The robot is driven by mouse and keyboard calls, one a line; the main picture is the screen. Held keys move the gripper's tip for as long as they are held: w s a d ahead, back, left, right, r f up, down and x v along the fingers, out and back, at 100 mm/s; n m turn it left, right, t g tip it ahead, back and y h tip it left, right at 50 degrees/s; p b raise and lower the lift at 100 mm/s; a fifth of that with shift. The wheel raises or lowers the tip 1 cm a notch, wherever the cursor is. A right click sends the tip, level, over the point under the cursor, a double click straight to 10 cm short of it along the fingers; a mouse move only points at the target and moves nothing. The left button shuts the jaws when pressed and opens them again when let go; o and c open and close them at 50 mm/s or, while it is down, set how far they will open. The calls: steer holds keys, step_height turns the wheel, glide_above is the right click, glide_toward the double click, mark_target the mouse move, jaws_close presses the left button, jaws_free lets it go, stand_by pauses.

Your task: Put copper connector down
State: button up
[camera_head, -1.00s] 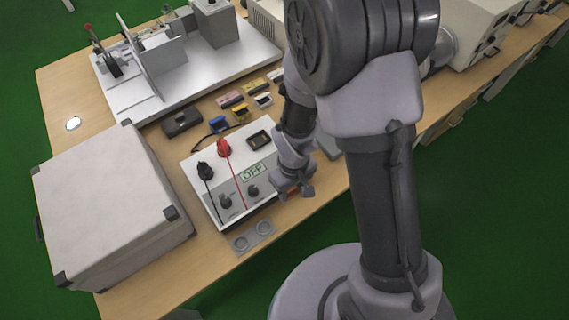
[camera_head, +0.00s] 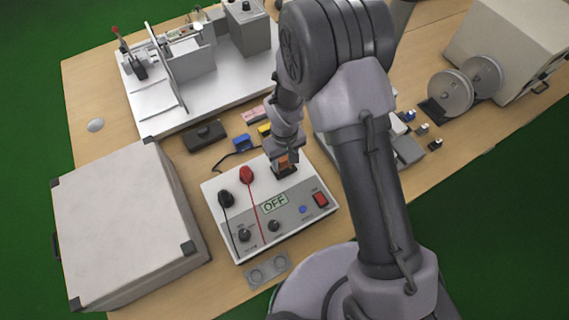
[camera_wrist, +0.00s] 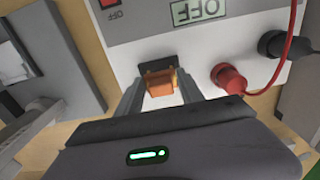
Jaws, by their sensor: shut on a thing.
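The copper connector (camera_wrist: 162,82) is orange-brown and sits between the two fingers of my gripper (camera_wrist: 158,92) in the wrist view. My gripper is shut on it. In the head view my gripper (camera_head: 283,157) points down over the upper part of the white tester box, and the copper connector (camera_head: 284,162) shows below the fingers. The connector is at a dark rectangular socket (camera_wrist: 157,66) in the tester's face. I cannot tell whether it is seated in the socket or just above it.
The tester (camera_head: 250,203) has a display reading OFF, a red plug (camera_head: 246,175) and a black plug (camera_head: 226,199) with cables beside the socket. A grey case (camera_head: 125,220) stands at left. Small coloured parts (camera_head: 242,143) lie behind the tester.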

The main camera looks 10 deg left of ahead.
steer(key=shift+f+b, duration=0.4)
steer(key=shift+f, duration=1.05)
steer(key=o, duration=1.4)
step_height(320, 180, up, 12)
steer(key=p, duration=0.3)
steer(key=shift+r, duration=0.25)
step_height(320, 180, up, 7)
steer(key=m, duration=0.2)
glide_above(284, 160)
steer(key=d, duration=0.3)
steer(key=s+d+r+m+t+y, duration=0.1)
steer(key=s+d+r+m, duration=0.1)
steer(key=d+r, duration=0.3)
steer(key=s+d+r+m+t, duration=0.1)
steer(key=d+r+m+t, duration=0.1)
steer(key=r, duration=0.6)
steer(key=s+d+r+m+t, duration=0.1)
steer(key=s+d+r+m, duration=0.1)
steer(key=s, duration=0.2)
steer(key=s+d+r+m+t, duration=0.1)
steer(key=s+d+r+m, duration=0.1)
steer(key=s+r, duration=0.1)
steer(key=s+d+r+m+y, duration=0.1)
steer(key=s+d+r, duration=0.1)
steer(key=s, duration=0.3)
steer(key=shift+s+d+r+m+t, duration=0.15)
steer(key=shift+s+r+m+t, duration=0.25)
steer(key=shift+r, duration=0.2)
